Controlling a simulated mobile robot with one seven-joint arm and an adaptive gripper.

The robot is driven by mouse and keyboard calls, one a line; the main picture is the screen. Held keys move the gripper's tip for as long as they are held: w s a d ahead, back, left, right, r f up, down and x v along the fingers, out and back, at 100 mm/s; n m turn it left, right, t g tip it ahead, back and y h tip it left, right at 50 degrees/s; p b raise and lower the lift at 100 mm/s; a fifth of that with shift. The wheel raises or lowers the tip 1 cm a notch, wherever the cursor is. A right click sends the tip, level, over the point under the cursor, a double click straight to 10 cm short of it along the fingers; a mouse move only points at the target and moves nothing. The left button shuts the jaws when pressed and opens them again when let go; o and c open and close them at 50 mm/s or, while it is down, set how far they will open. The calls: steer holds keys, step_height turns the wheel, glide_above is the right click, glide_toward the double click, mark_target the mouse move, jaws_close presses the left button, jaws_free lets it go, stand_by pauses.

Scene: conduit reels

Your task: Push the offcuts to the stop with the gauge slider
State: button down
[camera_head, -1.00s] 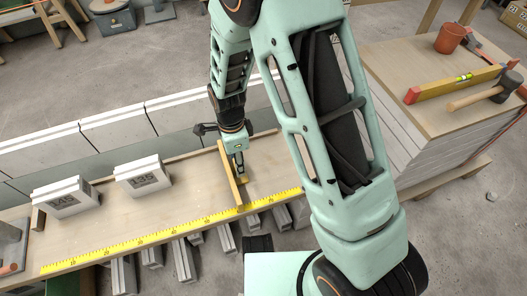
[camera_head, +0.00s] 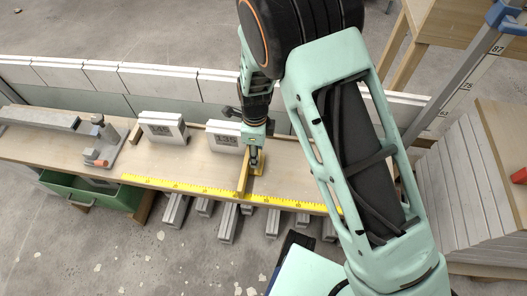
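Two grey offcuts stand on the wooden bench (camera_head: 100,147). The one marked 145 (camera_head: 162,129) is on the left, close to a small wooden stop block (camera_head: 135,134). The one marked 135 (camera_head: 226,138) is to its right, with a small gap between them. The wooden gauge slider (camera_head: 242,176), with a yellowish part at its right, lies across the bench at the right end of the 135 offcut. It is touching or nearly touching. My gripper (camera_head: 254,160) points down at the slider. Its fingertips are too small to show whether they are closed on it.
A yellow measuring tape (camera_head: 190,187) runs along the front edge. A metal clamp fixture (camera_head: 101,142) stands at the left, above a green drawer (camera_head: 95,192). Grey lengths (camera_head: 229,222) lie under the bench. Large pale blocks (camera_head: 160,82) line the back.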

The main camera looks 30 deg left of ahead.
steer(key=shift+a, duration=0.1)
steer(key=c, duration=1.2)
jaws_free()
steer(key=shift+o, duration=0.2)
step_height(320, 180, up, 12)
